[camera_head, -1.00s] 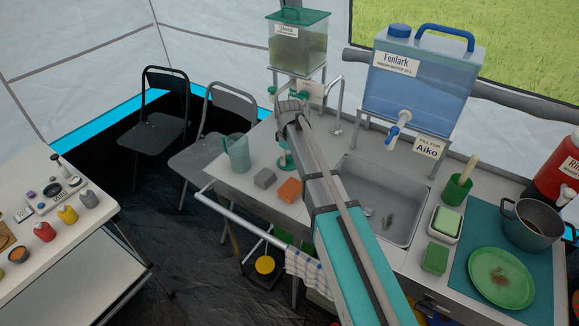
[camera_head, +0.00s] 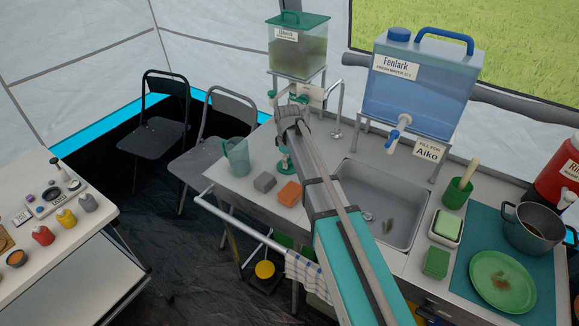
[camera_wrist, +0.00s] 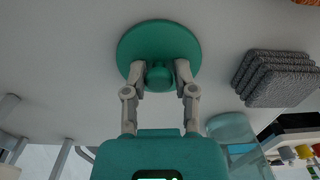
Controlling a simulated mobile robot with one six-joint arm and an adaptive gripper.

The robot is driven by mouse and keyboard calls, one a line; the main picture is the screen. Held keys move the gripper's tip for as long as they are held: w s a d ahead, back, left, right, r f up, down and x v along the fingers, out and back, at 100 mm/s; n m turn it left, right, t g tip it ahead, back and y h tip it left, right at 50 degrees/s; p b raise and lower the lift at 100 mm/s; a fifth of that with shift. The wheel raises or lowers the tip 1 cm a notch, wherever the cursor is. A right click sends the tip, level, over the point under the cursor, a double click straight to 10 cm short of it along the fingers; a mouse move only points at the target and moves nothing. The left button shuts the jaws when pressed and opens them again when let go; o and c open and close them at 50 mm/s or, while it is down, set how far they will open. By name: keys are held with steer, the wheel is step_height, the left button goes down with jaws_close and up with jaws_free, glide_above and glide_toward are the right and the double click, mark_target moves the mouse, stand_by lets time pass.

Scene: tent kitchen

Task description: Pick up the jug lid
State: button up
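The jug lid (camera_wrist: 160,43) is a round green disc with a knob (camera_wrist: 159,76), seen from above in the wrist view. It lies on the pale counter. In the head view the lid (camera_head: 287,168) shows only partly, below my gripper (camera_head: 284,148). My gripper (camera_wrist: 160,74) has one grey finger on each side of the knob, very close to it. I cannot tell whether the fingers press on the knob. A clear greenish jug (camera_head: 236,157) stands left of the lid in the head view.
The sink (camera_head: 400,205) is to the right. The green-topped water container (camera_head: 298,50) stands behind on a rack, with the blue one (camera_head: 418,88) further right.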

steer(key=shift+c, duration=0.9)
steer(key=shift+r, duration=0.2)
steer(key=shift+r+p, duration=0.75)
steer(key=shift+p, duration=0.25)
steer(key=s+a+r+p, duration=0.2)
steer(key=s+r+p, duration=0.9)
steer(key=s, duration=0.2)
steer(key=shift+s+a, duration=0.25)
steer(key=shift+s, duration=0.15)
